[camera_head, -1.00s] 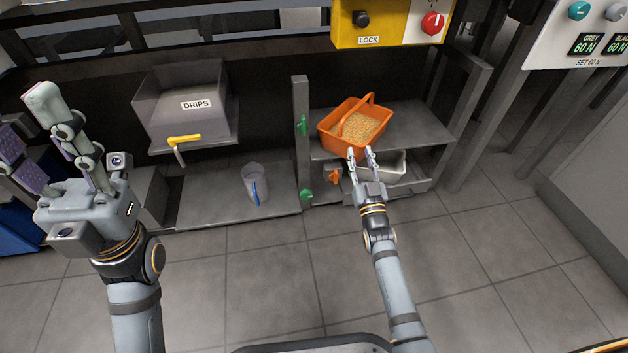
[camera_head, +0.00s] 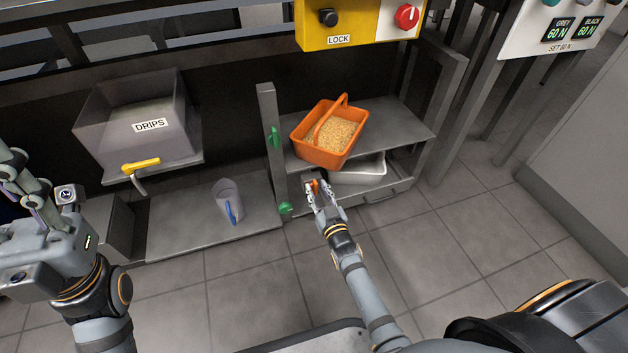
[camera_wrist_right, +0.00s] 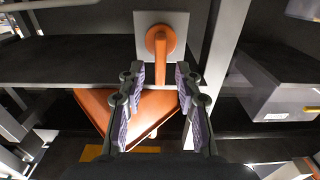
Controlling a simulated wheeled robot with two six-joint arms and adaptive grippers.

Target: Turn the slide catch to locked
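The slide catch is an orange handle (camera_wrist_right: 160,45) on a square grey plate (camera_wrist_right: 178,22) in the right wrist view. Its lever points down in that picture, toward the gap between my fingers. In the head view the catch (camera_head: 315,185) is a small orange patch below the shelf, largely hidden by my right gripper (camera_head: 319,190). In the right wrist view the right gripper (camera_wrist_right: 160,76) is open, its fingers apart on either side of the lever's end; contact cannot be told. My left gripper (camera_head: 18,185) is at the left edge, its fingers cut off.
An orange basket (camera_head: 308,151) of crumbs stands on the shelf above the catch. A pale tray (camera_head: 360,172) sits beneath. Left are the post with green clips (camera_head: 268,120), the DRIPS bin (camera_head: 135,90) with yellow handle, and a clear jug (camera_head: 228,188). The floor in front is clear.

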